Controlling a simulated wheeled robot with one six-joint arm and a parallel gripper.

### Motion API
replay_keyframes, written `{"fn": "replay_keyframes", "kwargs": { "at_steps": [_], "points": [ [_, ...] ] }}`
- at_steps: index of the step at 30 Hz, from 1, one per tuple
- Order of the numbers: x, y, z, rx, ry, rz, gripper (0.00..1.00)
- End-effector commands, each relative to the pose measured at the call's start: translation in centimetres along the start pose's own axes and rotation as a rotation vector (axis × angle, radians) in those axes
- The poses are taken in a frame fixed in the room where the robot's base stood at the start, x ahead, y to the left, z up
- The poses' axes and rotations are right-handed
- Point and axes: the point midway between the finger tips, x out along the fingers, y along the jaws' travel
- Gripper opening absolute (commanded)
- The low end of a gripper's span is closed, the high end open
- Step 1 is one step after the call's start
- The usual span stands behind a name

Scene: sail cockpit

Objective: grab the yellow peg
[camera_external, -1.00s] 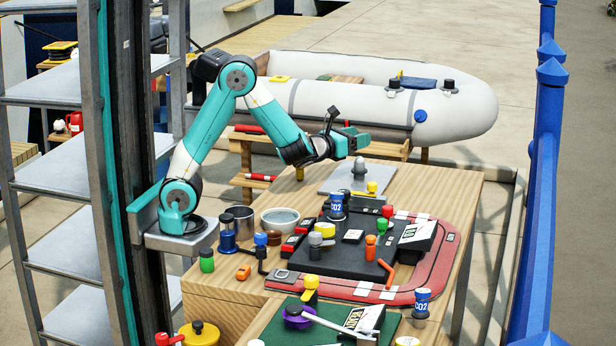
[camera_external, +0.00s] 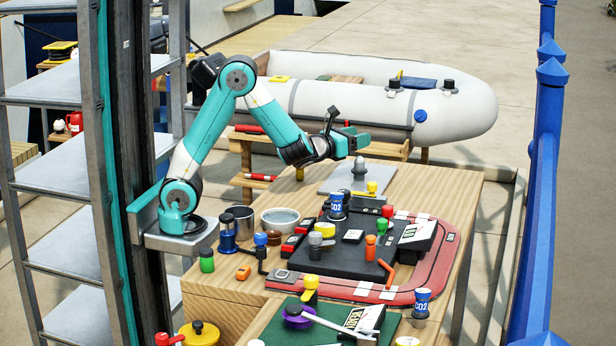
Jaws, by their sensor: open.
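Several yellow things could be the peg, and I cannot tell for sure which one it is. A small yellow peg-like piece (camera_external: 372,187) stands toward the back of the wooden table, beside the grey plate. A larger yellow piece (camera_external: 310,286) stands upright at the front, by the green mat.
A white bowl (camera_external: 280,220) and a metal cup (camera_external: 239,221) stand left. A grey inflatable boat (camera_external: 470,105) lies behind.

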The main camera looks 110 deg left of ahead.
Motion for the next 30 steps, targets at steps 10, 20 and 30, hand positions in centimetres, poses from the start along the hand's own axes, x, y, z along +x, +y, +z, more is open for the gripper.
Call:
{"fn": "replay_keyframes", "kwargs": {
  "at_steps": [10,20,30],
  "points": [
    [0.0,0.0,0.0,0.000,0.000,0.000,0.66],
    [0.4,1.3,0.8,-0.130,0.074,0.026,0.66],
    [-1.3,7.2,0.5,-0.864,0.385,0.309,0.66]
  ]
}}
